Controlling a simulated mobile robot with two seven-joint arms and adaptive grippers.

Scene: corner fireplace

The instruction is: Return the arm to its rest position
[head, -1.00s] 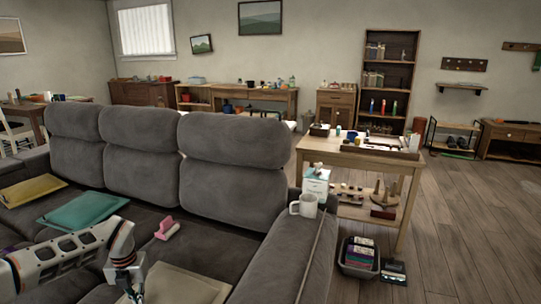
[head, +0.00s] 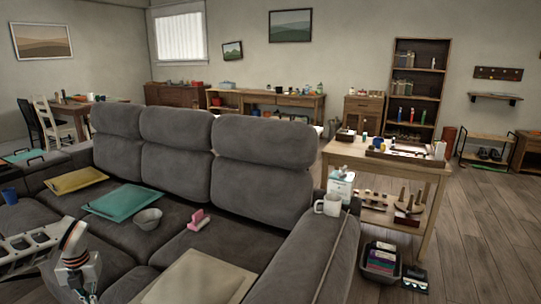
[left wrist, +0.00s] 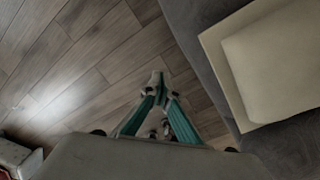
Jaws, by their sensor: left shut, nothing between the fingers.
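My left arm (head: 75,250) comes in at the lower left of the head view, bent in front of the grey sofa, with its hand pointing down at the bottom edge. In the left wrist view my left gripper (left wrist: 158,82) has its teal fingers drawn together at the tips, with nothing between them. It is over bare wooden floor, left of the sofa's edge and apart from a flat beige piece (left wrist: 278,65). My right gripper is not in view.
The grey sofa (head: 255,195) holds a yellow tray (head: 77,181), a teal tray (head: 122,202), a grey bowl (head: 147,219), a pink item (head: 199,220) and the beige piece (head: 193,282). Wooden floor (head: 480,225) is open at right.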

